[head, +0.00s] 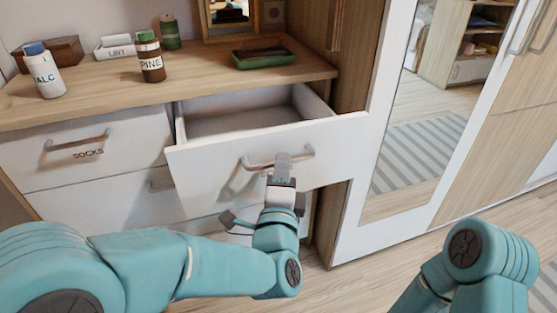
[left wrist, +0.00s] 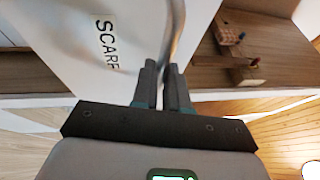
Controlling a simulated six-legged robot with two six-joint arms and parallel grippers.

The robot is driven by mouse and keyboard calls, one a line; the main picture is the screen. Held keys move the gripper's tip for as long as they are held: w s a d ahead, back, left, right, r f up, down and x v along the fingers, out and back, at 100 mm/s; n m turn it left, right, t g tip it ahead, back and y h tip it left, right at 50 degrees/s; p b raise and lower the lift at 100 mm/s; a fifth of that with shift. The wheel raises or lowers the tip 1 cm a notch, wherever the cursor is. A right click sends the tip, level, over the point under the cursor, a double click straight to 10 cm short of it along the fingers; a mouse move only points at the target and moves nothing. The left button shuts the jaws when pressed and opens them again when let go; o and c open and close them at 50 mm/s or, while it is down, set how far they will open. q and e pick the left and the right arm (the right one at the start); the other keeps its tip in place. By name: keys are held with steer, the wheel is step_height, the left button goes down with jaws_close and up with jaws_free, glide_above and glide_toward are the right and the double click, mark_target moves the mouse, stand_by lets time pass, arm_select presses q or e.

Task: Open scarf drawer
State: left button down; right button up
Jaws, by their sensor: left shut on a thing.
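The scarf drawer (head: 205,172) is pulled well out of the dresser's upper right, and the visible part of its inside looks empty. Its front carries a metal bar handle (head: 258,164). My left gripper (head: 283,160) is shut on this handle. In the left wrist view the two fingers (left wrist: 164,72) close around the handle bar (left wrist: 177,35). The black-lettered label (left wrist: 106,42) beside it reads "SCARF" on the white drawer front. My right arm shows at the lower right of the head view, but its gripper is out of frame.
The socks drawer (head: 95,160) to the left is closed. On the dresser top (head: 205,85) stand a talc bottle (head: 44,72), a pine bottle (head: 150,60) and a green tray (head: 263,58). A mirrored wardrobe door (head: 420,130) is on the right. The wooden floor in front is clear.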

arm_select(q)
steer(key=shift+s+d, duration=0.25)
steer(key=shift+s, duration=0.5)
steer(key=shift+s+d, duration=0.25)
steer(key=shift+s, duration=0.55)
steer(key=shift+s+d, duration=0.25)
steer(key=shift+s, duration=0.5)
steer(key=c, duration=1.1)
jaws_free()
steer(key=shift+c, duration=0.2)
steer(key=shift+s, duration=0.1)
